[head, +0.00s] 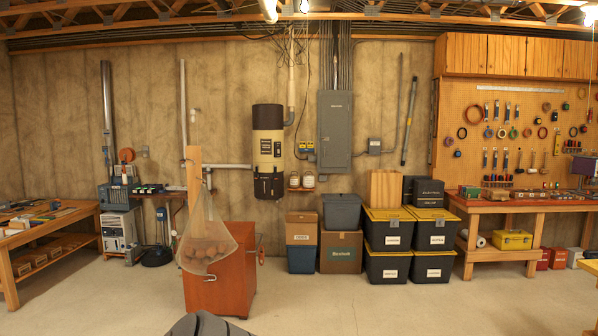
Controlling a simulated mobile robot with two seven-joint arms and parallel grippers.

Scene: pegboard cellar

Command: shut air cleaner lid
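No object in the head view can be told for certain as the air cleaner, and I cannot make out an open lid. A white-and-grey box-shaped unit (119,230) stands on the floor at the left, below a small bench; it is too small in the picture to tell what it is. A black and cream cylindrical unit (268,145) hangs on the back wall; its kind is also unclear. Neither of my grippers shows in the view.
A reddish-brown cabinet (222,285) with a wooden post and net bag (207,240) stands in front, left of centre. Black bins with yellow lids (388,215) are stacked at the back. Workbenches stand left (22,246) and right (530,205).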

